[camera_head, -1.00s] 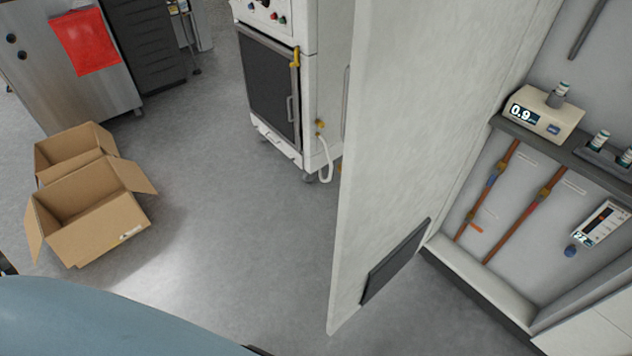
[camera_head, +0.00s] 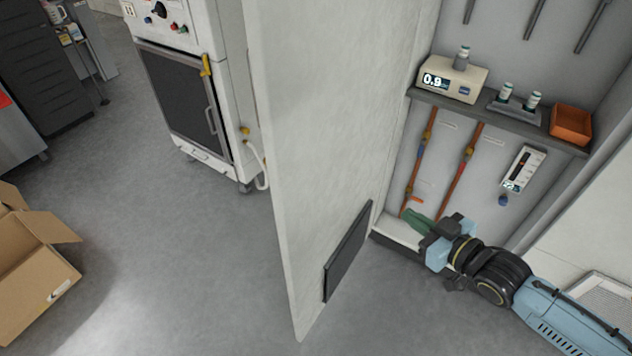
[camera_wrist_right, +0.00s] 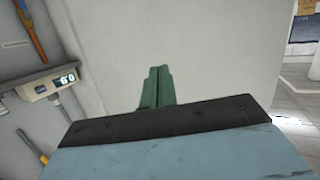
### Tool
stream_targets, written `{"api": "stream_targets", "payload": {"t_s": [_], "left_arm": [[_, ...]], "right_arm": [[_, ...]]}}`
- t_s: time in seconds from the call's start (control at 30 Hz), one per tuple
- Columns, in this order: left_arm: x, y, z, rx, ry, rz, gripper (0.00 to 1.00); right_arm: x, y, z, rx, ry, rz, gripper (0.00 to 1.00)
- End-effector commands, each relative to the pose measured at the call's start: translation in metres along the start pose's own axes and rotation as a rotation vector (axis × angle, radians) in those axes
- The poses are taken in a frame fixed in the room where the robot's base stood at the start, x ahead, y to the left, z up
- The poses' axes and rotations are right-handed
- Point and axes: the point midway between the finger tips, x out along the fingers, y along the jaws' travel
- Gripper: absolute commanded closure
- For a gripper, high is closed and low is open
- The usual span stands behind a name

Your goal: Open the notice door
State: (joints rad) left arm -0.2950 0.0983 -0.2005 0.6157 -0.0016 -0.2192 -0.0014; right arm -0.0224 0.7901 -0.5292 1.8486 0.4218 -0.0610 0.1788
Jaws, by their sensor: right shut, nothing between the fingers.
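The door (camera_head: 320,130) is a tall pale panel with a dark rectangular patch (camera_head: 347,252) low on its face. In the head view it stands swung out from an open cabinet (camera_head: 395,229), whose inside shows to its right. My right gripper (camera_head: 412,219) has green fingers and is in front of the cabinet's lower part, to the right of the door's face. In the right wrist view its fingers (camera_wrist_right: 157,88) are together and empty, with the pale door surface (camera_wrist_right: 225,50) behind them. I cannot tell whether they touch it. My left gripper is out of view.
The cabinet shelf (camera_head: 552,143) holds a meter reading 0.9 (camera_head: 451,80), small bottles and an orange bin (camera_head: 571,124). Pipes run below it. A white machine (camera_head: 185,90) stands left of the door. An open cardboard box (camera_head: 35,265) is on the floor. Floor between them is clear.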

Motion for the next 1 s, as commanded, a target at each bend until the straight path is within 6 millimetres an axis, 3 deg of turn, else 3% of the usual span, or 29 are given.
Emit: {"api": "stream_targets", "payload": {"t_s": [0.03,0.1,0.2,0.3,0.43,0.57,1.0], "left_arm": [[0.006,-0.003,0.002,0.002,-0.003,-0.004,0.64],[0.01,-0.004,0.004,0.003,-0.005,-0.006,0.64],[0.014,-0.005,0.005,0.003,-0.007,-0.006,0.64],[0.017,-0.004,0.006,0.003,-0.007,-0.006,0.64],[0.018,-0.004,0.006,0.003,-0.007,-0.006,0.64],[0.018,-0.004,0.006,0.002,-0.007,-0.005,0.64],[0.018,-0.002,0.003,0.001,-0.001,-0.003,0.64]], "right_arm": [[-0.005,-0.018,-0.032,-0.014,0.059,-0.068,1.0],[-0.016,-0.043,-0.067,-0.015,0.12,-0.153,1.0],[-0.034,-0.077,-0.105,-0.008,0.181,-0.26,1.0],[-0.051,-0.101,-0.128,0.0,0.215,-0.336,1.0],[-0.063,-0.118,-0.142,0.01,0.234,-0.388,1.0],[-0.06,-0.124,-0.148,0.014,0.243,-0.4,1.0],[0.004,-0.151,-0.166,0.013,0.245,-0.4,1.0]]}}
